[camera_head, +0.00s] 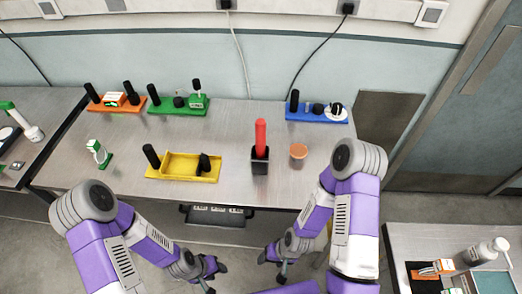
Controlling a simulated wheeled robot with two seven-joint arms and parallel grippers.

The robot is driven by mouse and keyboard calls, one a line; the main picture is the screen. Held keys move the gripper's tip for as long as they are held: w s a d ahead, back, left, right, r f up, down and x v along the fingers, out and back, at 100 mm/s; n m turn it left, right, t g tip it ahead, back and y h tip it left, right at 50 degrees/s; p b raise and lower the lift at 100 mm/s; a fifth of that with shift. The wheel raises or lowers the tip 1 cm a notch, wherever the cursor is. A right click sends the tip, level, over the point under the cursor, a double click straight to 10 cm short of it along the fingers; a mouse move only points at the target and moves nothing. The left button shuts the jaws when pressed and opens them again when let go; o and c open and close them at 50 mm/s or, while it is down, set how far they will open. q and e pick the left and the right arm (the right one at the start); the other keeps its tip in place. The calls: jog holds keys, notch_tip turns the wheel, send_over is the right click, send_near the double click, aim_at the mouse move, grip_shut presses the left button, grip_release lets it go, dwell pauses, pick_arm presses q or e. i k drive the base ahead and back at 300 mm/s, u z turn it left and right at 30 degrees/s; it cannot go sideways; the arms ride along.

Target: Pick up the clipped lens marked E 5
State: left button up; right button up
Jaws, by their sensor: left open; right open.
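I cannot read any E 5 mark, so I cannot tell which piece is the clipped lens. A small green-and-white piece (98,150) stands alone at the left of the table. Another white-and-green piece (197,97) sits on the green tray (165,108), and a white-and-orange piece (114,99) sits on the orange tray (130,107). A round white-and-black piece (336,109) is on the blue tray (300,116). My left gripper (210,276) and my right gripper (282,266) are open and empty, low in front of the table's front edge, apart from all these pieces.
The metal table (230,125) also holds a yellow tray (180,179) with black parts, a red-handled tool in a dark block (260,166), and an orange round pot (298,152). Side tables stand left and right; the right one has a bottle (484,254).

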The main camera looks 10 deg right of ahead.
aim_at(101, 156)
jog(key=u, duration=2.45)
jog(key=i, duration=1.95)
jog(key=z, duration=1.85)
